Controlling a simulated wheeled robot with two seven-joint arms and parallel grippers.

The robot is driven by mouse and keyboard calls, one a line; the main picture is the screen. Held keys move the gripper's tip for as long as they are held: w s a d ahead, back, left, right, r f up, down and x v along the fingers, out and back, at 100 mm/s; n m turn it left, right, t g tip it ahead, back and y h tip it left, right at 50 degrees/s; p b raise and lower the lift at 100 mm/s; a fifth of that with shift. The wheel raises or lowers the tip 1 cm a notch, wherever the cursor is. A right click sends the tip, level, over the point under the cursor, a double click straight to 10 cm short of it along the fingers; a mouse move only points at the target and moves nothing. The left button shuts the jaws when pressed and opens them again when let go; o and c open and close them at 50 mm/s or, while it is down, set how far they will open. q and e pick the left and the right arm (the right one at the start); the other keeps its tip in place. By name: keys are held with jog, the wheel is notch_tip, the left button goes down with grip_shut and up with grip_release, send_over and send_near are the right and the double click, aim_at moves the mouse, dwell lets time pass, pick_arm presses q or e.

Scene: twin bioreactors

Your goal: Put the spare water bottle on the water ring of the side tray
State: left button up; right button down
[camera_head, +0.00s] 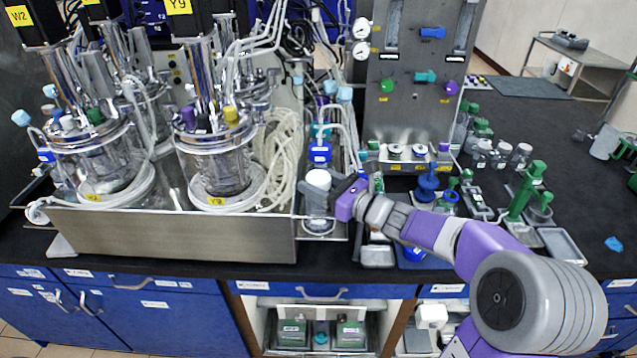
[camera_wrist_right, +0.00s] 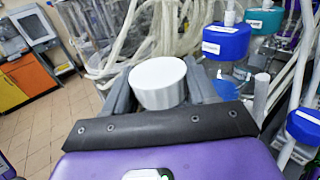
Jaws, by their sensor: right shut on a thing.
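The water bottle (camera_head: 317,200) has a white cap and a clear body. It stands upright at the side tray (camera_head: 339,238), just right of the steel bioreactor tray. My right gripper (camera_head: 334,195) reaches in from the right and is shut on the bottle near its upper part. In the right wrist view the white cap (camera_wrist_right: 158,82) shows between the two fingers. The bottle's base is over or in a ring at the front of the side tray; I cannot tell whether it rests on it. My left gripper is not in view.
Blue-capped bottles (camera_wrist_right: 226,42) stand close behind the held bottle, with tubing around them. Two steel bioreactors (camera_head: 218,165) stand in the tray (camera_head: 170,235) at left. A gauge panel (camera_head: 415,80) rises behind. Small bottles and a green stand (camera_head: 527,190) are at right.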

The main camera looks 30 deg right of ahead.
jog(key=c, duration=0.8)
grip_release()
jog(key=shift+f, duration=0.15)
jog(key=o, duration=0.5)
jog(key=shift+c, duration=0.2)
jog(key=shift+r, duration=0.2)
jog(key=shift+s+d, duration=0.15)
jog(key=shift+s, duration=0.15)
jog(key=p+v, duration=0.2)
jog(key=v, duration=0.9)
jog(key=shift+s, duration=0.2)
jog(key=shift+f, duration=0.1)
